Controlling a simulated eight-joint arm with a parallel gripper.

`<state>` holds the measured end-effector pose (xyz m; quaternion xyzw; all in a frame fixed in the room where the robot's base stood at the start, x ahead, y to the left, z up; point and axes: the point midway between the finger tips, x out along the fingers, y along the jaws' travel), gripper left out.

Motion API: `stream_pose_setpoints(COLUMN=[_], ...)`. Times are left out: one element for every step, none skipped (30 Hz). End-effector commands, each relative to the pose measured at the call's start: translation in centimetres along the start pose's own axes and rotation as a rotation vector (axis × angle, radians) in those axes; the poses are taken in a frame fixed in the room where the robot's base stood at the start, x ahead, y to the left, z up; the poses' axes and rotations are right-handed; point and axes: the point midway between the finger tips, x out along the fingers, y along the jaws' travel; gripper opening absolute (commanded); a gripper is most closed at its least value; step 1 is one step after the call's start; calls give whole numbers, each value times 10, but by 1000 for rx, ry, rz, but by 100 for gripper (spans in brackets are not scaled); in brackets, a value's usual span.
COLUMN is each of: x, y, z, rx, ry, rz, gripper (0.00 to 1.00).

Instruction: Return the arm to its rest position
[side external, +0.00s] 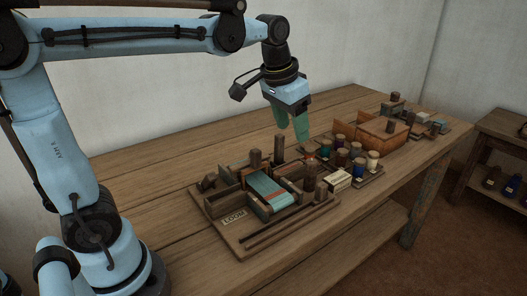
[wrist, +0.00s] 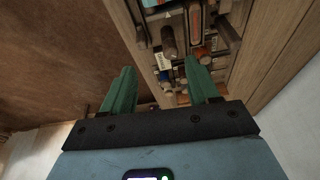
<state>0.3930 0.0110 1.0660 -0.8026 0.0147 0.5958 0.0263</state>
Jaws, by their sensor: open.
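My gripper (side external: 294,127) has green fingers and hangs above the middle of the wooden table (side external: 150,168), pointing down. In the wrist view its two green fingers (wrist: 158,88) stand wide apart with nothing between them. In the side view the fingers are above and behind the loom board (side external: 232,243), and look apart from it. My light blue arm reaches over the table from the left. The loom board carries a teal cloth (side external: 268,190), wooden posts and a label reading LOOM.
Right of the loom, a tray holds several spools (side external: 357,149). Behind it stand an orange-brown wooden box (side external: 380,137) and a board with small grey blocks (side external: 425,122). A side shelf (side external: 498,150) stands at the far right. The table's left back part is bare.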

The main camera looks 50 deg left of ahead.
Motion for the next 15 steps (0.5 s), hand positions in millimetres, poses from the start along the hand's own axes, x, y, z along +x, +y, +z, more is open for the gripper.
stream_pose_setpoints(x=[0,1,2,4,5,8,10,13,16,19,22,26,29,32,35], y=[2,4,5,6,7,9,10,11,12,13,14,15,16,16,17], z=[14,20,30,36,43,53,60,67,76,82,88,95,100,104,109], rx=[-5,-8,-12,-16,-20,-25,-28,-31,-35,-39,-42,-46,-48,-50,-53], ry=[29,48,73,92,110,136,154,173,197,213,230,250,263,276,290], rz=[-1,-2,-3,-4,-5,-5,-5,-6,-6,-5,-5,-5,-4,-4,-3], gripper=[60,60,60,60,60,60,60,60,60,60,60,60,60,60,60])
